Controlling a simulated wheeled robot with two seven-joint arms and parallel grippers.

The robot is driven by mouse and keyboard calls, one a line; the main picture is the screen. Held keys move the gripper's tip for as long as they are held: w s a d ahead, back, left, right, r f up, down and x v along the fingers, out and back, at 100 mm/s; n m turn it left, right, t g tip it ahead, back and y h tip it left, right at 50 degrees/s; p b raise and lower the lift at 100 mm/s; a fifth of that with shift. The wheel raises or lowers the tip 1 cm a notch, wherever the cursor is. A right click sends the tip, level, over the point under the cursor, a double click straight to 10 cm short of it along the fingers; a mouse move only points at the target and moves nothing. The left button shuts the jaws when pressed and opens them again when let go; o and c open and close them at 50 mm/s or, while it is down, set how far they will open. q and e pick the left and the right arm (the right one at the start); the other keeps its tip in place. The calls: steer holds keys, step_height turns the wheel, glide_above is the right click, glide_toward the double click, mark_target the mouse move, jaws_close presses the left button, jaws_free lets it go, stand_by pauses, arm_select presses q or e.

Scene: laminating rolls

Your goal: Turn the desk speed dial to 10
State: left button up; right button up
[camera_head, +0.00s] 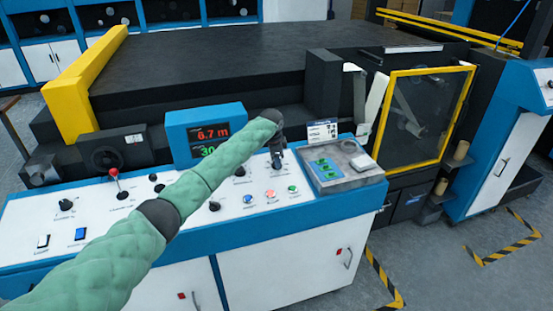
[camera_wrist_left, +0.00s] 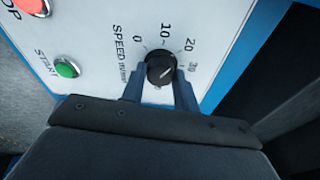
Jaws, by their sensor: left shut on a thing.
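The speed dial (camera_wrist_left: 161,69) is a round black knob on a white panel, with SPEED lettering and the marks 0, 10, 20 and 30 around it. A pale line on its face seems to slant up to the right, toward the 20 to 30 side; its exact reading is unclear. My left gripper (camera_wrist_left: 160,88) has a blue finger on each side of the knob and is shut on it. In the head view my left gripper (camera_head: 278,158) reaches down to the white control desk (camera_head: 120,232), where it hides the dial. My right gripper is in neither view.
A green START button (camera_wrist_left: 67,68) and a red stop button (camera_wrist_left: 32,6) sit left of the dial. A display (camera_head: 207,135) reads 6.7 m above a partly hidden green number. Buttons, a red-knobbed lever (camera_head: 115,180) and a grey tray (camera_head: 345,180) are on the desk.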

arm_select(q)
steer(key=n+p, duration=0.1)
steer(key=n, duration=0.2)
steer(key=shift+r+n+t, duration=0.1)
steer(key=shift+n+t, duration=0.2)
steer(key=shift+n, duration=1.2)
steer(key=shift+n+y+p, duration=0.3)
steer(key=shift+n+p, duration=0.05)
steer(key=shift+n, duration=0.05)
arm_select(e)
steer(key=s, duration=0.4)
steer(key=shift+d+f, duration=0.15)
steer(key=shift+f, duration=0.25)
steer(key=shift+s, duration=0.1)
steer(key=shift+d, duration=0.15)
arm_select(q)
steer(key=o, duration=0.9)
steer(key=shift+o, duration=0.4)
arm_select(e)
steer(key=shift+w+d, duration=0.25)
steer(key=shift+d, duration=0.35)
